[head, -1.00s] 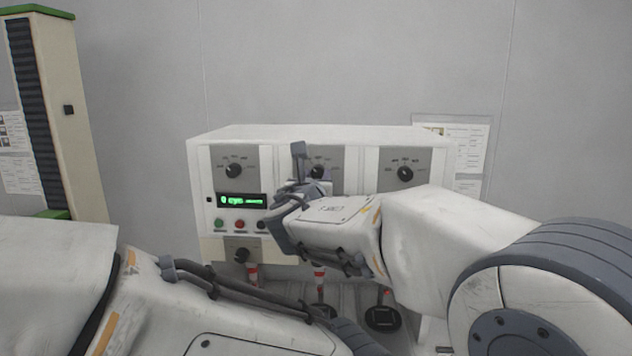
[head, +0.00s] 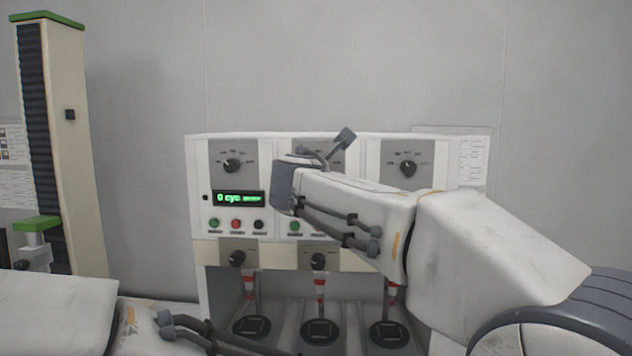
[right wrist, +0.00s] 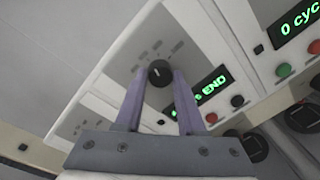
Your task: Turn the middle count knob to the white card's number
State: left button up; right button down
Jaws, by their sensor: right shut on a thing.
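The middle count knob (right wrist: 160,73) is round and black with a pale pointer line. It sits between the two purplish fingers of my right gripper (right wrist: 164,84), which is shut on it. The scale labels around it are too blurred to read. In the head view my right gripper and forearm (head: 350,205) hide this knob; only part of its grey plate (head: 325,150) shows. No white card with a readable number shows. My left gripper is out of view.
The left knob (head: 232,165) and right knob (head: 408,168) flank the middle unit. The left display (head: 238,198) reads "0 cyc". Push buttons (head: 236,224) and lower knobs (head: 237,258) sit below. Papers (head: 472,160) hang on the wall. A tall cream column (head: 60,150) stands left.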

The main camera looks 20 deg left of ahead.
jog(key=shift+m+b, duration=1.2)
jog(key=shift+m, duration=0.9)
jog(key=c, duration=0.5)
grip_release()
jog(key=b+v, duration=0.4)
jog(key=v, duration=0.6)
jog(key=shift+s+d+b, duration=0.2)
jog(key=shift+d+b, duration=0.05)
jog(key=shift+b, duration=0.05)
